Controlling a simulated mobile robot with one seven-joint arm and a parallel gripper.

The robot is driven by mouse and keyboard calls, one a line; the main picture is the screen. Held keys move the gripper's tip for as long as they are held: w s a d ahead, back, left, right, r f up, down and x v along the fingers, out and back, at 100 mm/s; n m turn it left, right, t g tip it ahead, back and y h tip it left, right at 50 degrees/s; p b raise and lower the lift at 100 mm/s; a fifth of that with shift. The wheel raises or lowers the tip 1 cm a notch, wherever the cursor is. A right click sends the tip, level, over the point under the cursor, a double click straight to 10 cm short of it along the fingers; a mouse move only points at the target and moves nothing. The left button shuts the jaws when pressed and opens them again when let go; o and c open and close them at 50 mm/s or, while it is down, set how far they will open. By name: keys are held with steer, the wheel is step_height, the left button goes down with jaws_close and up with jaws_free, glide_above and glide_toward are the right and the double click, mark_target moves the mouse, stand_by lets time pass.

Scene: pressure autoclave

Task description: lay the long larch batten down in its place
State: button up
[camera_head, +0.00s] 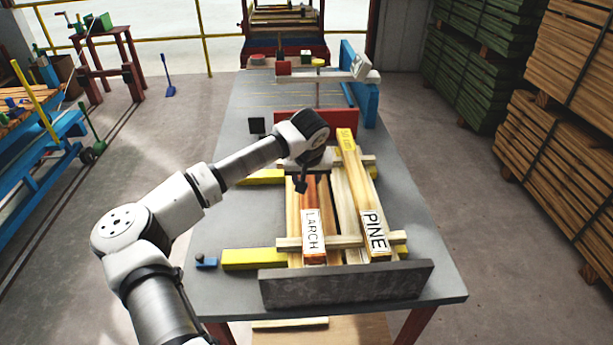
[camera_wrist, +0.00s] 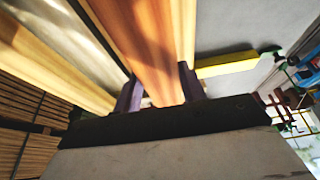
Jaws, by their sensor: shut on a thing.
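The larch batten (camera_head: 313,225) is reddish-brown with a white LARCH label near its front end. It lies lengthwise over the front crosspiece (camera_head: 289,244); I cannot tell whether it touches it. My gripper (camera_head: 302,187) is shut on this batten near its middle, with the arm reaching in from the left. In the wrist view the reddish batten (camera_wrist: 150,45) passes between the two dark fingers of my gripper (camera_wrist: 158,92). The paler batten labelled PINE (camera_head: 362,190) lies to its right, slightly slanted, with a yellow far end.
Other pale battens lie below, beside the larch. A dark grey bar (camera_head: 345,285) stands along the table's front. Yellow blocks (camera_head: 253,259) lie at left, and a red-and-blue fixture (camera_head: 365,95) stands behind. The grey table (camera_head: 425,240) is bare at right.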

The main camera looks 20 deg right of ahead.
steer(key=shift+f+b, duration=0.35)
steer(key=shift+b, duration=0.05)
steer(key=shift+f, duration=0.2)
steer(key=o, duration=1.2)
steer(key=shift+o, duration=0.2)
